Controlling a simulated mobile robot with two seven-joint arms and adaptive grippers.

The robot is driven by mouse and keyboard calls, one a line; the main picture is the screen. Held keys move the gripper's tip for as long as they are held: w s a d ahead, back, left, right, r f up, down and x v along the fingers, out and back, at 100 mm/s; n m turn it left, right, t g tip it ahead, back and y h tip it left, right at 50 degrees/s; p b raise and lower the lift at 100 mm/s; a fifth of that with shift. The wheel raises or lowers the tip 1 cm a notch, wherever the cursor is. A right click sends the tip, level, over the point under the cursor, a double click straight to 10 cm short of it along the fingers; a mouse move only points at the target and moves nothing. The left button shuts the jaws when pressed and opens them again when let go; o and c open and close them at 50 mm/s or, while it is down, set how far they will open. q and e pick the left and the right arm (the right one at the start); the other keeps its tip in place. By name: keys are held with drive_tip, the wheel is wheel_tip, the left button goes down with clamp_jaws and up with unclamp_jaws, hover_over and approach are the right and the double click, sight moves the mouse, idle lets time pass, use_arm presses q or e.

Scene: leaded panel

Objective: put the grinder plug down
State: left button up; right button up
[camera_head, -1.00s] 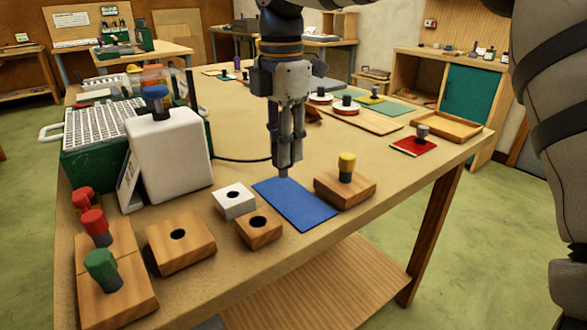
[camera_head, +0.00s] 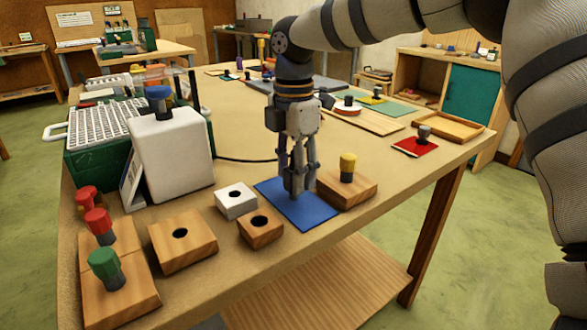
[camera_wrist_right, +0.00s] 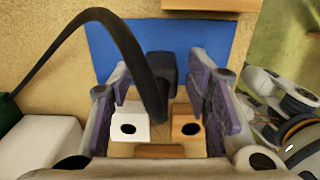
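The grinder plug is a dark block on the blue mat (camera_head: 318,217). In the right wrist view the plug (camera_wrist_right: 162,70) appears at the mat (camera_wrist_right: 110,50), with its thick black cord (camera_wrist_right: 125,42) arching toward the left. My right gripper (camera_head: 298,190) points down over the mat. In the wrist view its fingers (camera_wrist_right: 162,92) stand apart on both sides of the plug, with visible gaps. In the head view the fingers mostly hide the plug. I cannot tell exactly how it meets the mat. My left gripper is not in view.
A white holed block (camera_head: 236,206) and a wooden holed block (camera_head: 262,237) stand left of the mat. A wooden block with a yellow-topped peg (camera_head: 347,168) stands close on the right. A white box (camera_head: 172,160) is farther left. The table's front edge is near.

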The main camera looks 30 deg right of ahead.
sight(294, 168)
wheel_tip(294, 168, up, 12)
drive_tip(key=shift+r+b, duration=0.2)
drive_tip(key=shift+b, duration=0.2)
idle(0.3)
